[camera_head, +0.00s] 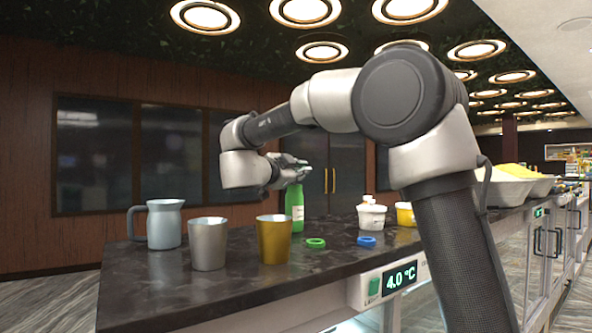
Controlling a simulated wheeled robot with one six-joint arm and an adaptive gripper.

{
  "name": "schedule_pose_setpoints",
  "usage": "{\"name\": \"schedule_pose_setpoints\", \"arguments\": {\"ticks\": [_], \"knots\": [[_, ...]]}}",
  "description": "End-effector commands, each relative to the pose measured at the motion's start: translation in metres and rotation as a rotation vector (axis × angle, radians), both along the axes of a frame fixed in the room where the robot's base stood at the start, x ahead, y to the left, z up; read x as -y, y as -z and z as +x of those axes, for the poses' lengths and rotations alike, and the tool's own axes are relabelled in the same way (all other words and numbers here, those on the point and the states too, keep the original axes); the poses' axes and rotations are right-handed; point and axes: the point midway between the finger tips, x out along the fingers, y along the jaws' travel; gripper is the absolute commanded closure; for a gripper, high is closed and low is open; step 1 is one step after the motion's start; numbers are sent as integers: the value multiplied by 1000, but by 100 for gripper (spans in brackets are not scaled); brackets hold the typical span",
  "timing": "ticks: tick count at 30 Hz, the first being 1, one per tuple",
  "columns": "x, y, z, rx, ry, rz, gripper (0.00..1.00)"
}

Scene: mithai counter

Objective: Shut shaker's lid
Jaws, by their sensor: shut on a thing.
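My gripper (299,173) is at the back of the dark counter, at the top of a green bottle (295,208) with a pale label. It is shut on the bottle's upper end; the fingers and arm hide exactly which part is held. The bottle is upright, and I cannot tell whether its base touches the counter. A small white container (371,217) with a narrower top stands to the right. I cannot tell for sure which vessel is the shaker, or how its lid stands.
Pale trays (503,193) stand farther right. The left front is clear.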

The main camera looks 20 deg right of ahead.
Motion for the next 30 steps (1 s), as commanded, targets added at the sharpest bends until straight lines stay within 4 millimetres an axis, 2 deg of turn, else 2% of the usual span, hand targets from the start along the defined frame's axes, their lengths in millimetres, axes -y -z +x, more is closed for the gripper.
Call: {"name": "schedule_pose_setpoints", "arguments": {"ticks": [12,27,28,30], "knots": [[3,9,-4,121,0,108,100],[4,9,-5,134,0,119,100],[4,9,-5,133,0,118,87],[4,9,-5,134,0,118,75]]}}
